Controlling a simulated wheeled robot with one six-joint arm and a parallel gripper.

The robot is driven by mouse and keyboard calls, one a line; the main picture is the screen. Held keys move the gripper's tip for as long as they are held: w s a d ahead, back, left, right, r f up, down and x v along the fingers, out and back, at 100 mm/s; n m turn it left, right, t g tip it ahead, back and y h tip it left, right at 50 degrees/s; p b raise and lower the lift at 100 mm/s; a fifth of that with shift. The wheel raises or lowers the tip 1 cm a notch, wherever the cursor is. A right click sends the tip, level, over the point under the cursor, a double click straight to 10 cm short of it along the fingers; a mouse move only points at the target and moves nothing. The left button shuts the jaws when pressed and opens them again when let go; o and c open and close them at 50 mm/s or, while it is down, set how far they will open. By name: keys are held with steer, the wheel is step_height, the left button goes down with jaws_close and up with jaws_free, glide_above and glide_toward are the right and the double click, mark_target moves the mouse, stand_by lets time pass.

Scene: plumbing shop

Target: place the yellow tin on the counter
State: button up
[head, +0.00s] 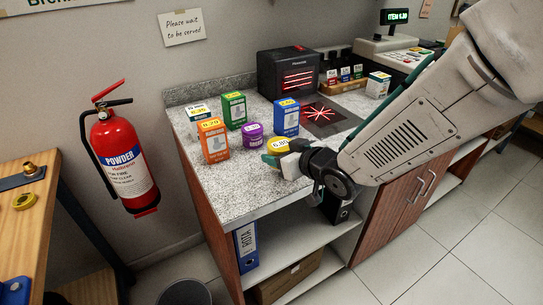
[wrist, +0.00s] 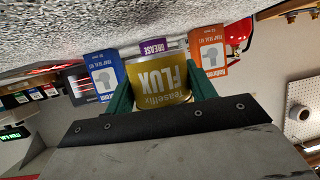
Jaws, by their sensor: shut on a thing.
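The yellow tin (head: 278,145) is over the grey speckled counter (head: 240,189), near the front and to the left of the scanner plate. In the wrist view, which is upside down, the tin (wrist: 158,78) with its FLUX label sits between the green fingers of my gripper (wrist: 160,92). My gripper (head: 276,157) is shut on the tin, which looks upright. I cannot tell whether the tin's base touches the counter.
Behind the tin stand a purple tub (head: 253,134), a blue box (head: 286,117), a green box (head: 234,111), an orange box (head: 213,140) and a white box (head: 198,118). A black scanner (head: 288,72) is at the back. Bare counter lies at the front left.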

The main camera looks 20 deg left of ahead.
steer(key=shift+w+a, duration=0.15)
steer(key=shift+a, duration=0.05)
steer(key=x, duration=0.2)
steer(key=shift+w+a, duration=0.2)
steer(key=shift+a, duration=0.1)
steer(key=shift+d+f, duration=0.2)
steer(key=shift+f, duration=1)
steer(key=shift+f, duration=0.15)
steer(key=shift+f, duration=0.1)
steer(key=o, duration=1.1)
